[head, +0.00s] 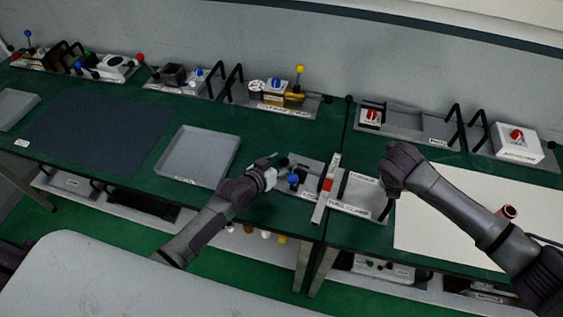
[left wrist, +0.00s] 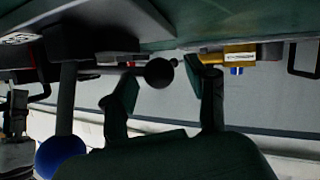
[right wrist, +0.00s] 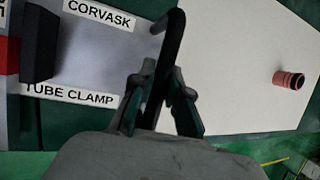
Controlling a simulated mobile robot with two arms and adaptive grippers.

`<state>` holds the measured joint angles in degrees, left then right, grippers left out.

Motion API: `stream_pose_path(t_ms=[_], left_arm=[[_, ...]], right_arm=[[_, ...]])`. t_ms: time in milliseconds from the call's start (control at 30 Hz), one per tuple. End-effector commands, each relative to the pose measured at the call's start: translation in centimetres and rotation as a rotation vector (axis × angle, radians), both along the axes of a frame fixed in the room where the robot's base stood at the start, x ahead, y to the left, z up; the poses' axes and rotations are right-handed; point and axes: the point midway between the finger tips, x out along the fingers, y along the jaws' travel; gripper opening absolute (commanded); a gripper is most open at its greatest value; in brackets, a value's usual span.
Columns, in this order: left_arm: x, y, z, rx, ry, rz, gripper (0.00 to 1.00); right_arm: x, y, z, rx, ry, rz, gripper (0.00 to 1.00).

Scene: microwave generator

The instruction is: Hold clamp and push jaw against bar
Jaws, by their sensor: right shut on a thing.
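The tube clamp (head: 350,190) is a grey plate on the green bench, labelled "TUBE CLAMP" and "CORVASK" in the right wrist view (right wrist: 85,55). A pale bar with a red part (head: 326,185) lies across it. A dark jaw block (right wrist: 38,45) stands beside the red part. My right gripper (right wrist: 160,85) is shut on the clamp's black handle (right wrist: 170,45) at its right end. My left gripper (head: 277,163) is at the clamp's left end; its fingers (left wrist: 165,85) are apart, with a black ball knob (left wrist: 160,72) showing between them. A blue ball (head: 293,179) is close by.
A grey tray (head: 198,157) lies left of the clamp, with a dark mat (head: 95,130) further left. A pale board (head: 465,215) lies to the right, bearing a reddish cylinder (right wrist: 290,79). Several fixtures line the back, including one with a yellow ball (head: 299,70).

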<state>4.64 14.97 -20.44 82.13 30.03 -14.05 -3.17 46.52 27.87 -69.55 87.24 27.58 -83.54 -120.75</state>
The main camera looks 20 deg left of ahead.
Motion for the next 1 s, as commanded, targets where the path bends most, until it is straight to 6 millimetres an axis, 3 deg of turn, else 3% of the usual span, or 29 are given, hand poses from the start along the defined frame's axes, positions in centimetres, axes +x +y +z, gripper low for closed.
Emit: stream_pose_path(t_ms=[267, 700, 1000], left_arm=[[-0.7, 0.4, 0.1, 0.001, 0.002, 0.001, 0.57], [-8.2, 3.2, 3.3, 0.002, 0.000, 0.000, 0.57], [-10.5, 4.0, 4.5, 0.000, -0.002, 0.000, 0.57]], right_arm=[[-0.3, 0.0, -0.4, -0.001, 0.008, 0.001, 0.00], [-0.3, -0.1, -0.4, -0.002, 0.008, 0.000, 0.00], [-0.3, -0.1, -0.4, -0.002, 0.008, 0.000, 0.00]])
